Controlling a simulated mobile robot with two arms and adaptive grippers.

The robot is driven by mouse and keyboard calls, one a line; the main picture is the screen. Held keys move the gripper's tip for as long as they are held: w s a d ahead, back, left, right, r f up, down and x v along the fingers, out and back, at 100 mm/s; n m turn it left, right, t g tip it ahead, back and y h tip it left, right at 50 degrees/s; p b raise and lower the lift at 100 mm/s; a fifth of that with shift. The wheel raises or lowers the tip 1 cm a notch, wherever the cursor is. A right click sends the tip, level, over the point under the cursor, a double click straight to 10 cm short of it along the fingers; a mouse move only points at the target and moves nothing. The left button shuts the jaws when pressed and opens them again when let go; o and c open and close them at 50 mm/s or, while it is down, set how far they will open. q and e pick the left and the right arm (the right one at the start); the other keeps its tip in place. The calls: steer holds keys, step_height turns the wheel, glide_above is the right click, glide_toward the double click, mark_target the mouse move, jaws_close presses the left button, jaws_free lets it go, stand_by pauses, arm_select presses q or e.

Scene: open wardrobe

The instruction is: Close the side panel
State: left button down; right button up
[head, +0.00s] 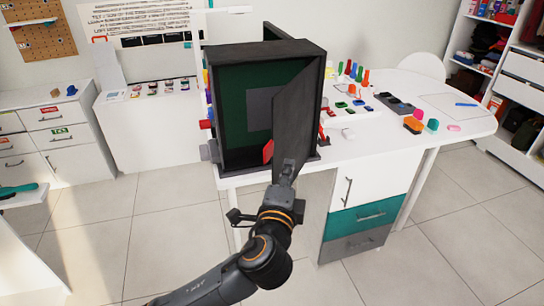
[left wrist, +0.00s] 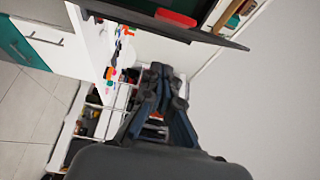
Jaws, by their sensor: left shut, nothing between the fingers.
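A black box (head: 226,105) with a dark green inside stands on the white table. Its dark side panel (head: 298,110) stands open, angled out towards me in front of the right part of the opening. My left gripper (head: 286,168) is at the panel's lower front edge; I cannot tell whether it touches. In the left wrist view the gripper's fingers (left wrist: 160,85) are together and empty, and a dark panel edge (left wrist: 170,25) crosses the top. A red piece (head: 268,151) shows low in the box beside the panel. My right gripper is out of view.
The white table (head: 374,150) holds colourful small items and a dark tray (head: 394,104) to the right of the box. A shelf unit (head: 520,85) is at the far right. The tiled floor in front is clear.

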arm_select(q)
steer(key=w+a+p, duration=0.1)
steer(key=w+a, duration=0.1)
steer(key=a, duration=0.1)
steer(key=shift+w+a+p, duration=0.25)
steer(key=shift+w+p, duration=0.15)
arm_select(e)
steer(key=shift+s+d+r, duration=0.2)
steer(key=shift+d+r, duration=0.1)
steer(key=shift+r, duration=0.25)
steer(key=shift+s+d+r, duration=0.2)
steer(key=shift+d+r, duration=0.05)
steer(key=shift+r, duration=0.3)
arm_select(q)
steer(key=shift+d, duration=0.1)
